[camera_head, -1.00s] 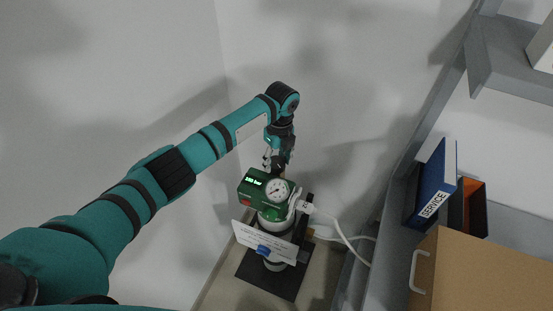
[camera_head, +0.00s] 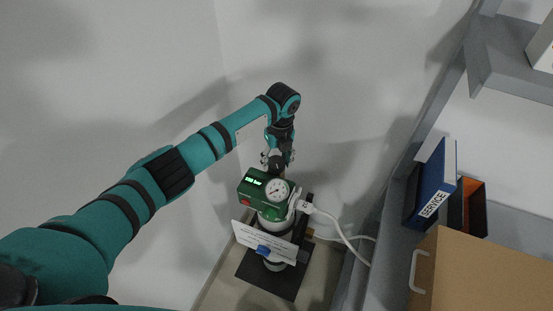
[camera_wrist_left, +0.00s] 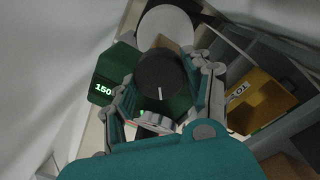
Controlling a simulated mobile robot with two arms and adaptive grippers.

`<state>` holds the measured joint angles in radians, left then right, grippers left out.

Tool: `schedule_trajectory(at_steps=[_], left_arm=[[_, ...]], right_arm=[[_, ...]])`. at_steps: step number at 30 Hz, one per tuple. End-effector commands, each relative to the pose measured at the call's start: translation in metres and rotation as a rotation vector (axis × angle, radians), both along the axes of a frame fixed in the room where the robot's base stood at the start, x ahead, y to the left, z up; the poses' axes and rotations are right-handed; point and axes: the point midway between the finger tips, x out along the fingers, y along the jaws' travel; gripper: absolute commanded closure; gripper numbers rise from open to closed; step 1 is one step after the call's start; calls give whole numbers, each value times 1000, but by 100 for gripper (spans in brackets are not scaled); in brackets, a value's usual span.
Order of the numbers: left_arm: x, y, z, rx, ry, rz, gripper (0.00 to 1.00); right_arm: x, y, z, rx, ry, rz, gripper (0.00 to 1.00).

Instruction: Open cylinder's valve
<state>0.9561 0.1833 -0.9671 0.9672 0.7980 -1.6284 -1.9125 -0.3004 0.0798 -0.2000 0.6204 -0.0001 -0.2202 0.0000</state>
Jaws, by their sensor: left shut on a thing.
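The cylinder (camera_head: 267,225) stands upright on a black base plate in the corner, with a green valve head (camera_head: 262,205) that carries a round white gauge (camera_head: 277,189) and a lit green display. A white label plate hangs on its front. My left gripper (camera_head: 277,163) points down at the back of the valve head. In the left wrist view, a round black knob (camera_wrist_left: 161,80) with a white line mark sits between the gripper's fingers (camera_wrist_left: 165,95), which are shut on it. The display reads 150 there. My right gripper is not in view.
A white hose (camera_head: 340,232) runs from the valve to the right. A grey shelf stands on the right with a blue SERVICE binder (camera_head: 436,182) and a brown box (camera_head: 490,275) with a handle. White walls close in behind and to the left.

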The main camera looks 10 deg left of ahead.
Motion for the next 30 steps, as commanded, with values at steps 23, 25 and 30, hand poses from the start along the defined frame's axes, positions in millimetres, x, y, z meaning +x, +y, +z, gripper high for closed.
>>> schedule_trajectory(at_steps=[23,25,30], left_arm=[[3,-1,28,-2,-6,1,25],[4,-3,44,-2,-8,1,25],[5,-5,80,-2,-6,1,25]], right_arm=[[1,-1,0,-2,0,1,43],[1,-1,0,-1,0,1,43],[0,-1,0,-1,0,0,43]])
